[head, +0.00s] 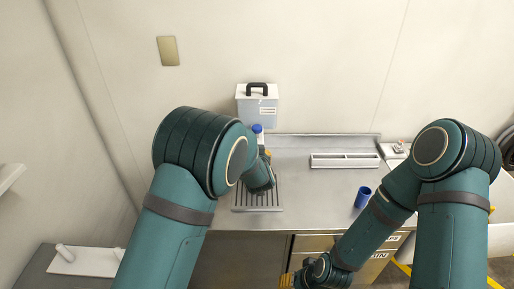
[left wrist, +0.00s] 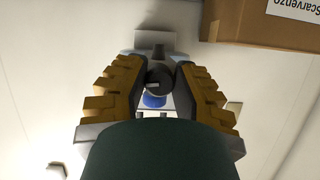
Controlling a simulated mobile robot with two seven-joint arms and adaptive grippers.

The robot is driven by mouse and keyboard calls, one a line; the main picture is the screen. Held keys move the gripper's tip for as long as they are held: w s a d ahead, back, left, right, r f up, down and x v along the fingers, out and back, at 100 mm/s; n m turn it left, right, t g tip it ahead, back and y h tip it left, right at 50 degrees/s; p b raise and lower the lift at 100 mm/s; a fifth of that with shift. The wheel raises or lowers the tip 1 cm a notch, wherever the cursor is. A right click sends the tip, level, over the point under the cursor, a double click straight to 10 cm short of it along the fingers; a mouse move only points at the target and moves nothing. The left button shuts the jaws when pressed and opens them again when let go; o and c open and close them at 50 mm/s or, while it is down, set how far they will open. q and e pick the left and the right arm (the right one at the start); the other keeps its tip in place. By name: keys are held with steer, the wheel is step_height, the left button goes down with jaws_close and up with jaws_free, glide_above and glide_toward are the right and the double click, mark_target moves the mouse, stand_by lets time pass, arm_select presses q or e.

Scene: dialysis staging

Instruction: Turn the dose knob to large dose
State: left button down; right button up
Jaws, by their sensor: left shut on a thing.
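The dispenser (head: 257,108), a pale box with a black handle on top, stands at the back of the steel counter. A blue part (head: 257,128) shows below its front, and a blue round part also shows in the left wrist view (left wrist: 154,101). In the left wrist view my left gripper (left wrist: 158,80) has its yellow-padded fingers on both sides of a dark round knob (left wrist: 158,75), shut on it. The knob's setting cannot be read. In the head view my left arm hides most of this contact. My right gripper (head: 287,280) is low, at the front, away from the dispenser.
A slotted drain grate (head: 257,208) lies in the steel counter (head: 312,205) below my left gripper. A blue cup (head: 362,197) and a long white tray (head: 345,160) stand to the right. A brown box (left wrist: 262,22) shows in the left wrist view.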

arm_select(q)
steer(key=shift+w+r+m+y+p, duration=0.1)
steer(key=shift+r+m+y+p, duration=0.05)
steer(key=shift+m+y+p, duration=0.4)
steer(key=c, duration=0.7)
jaws_free()
steer(key=v, duration=1.2)
steer(key=shift+a, duration=0.15)
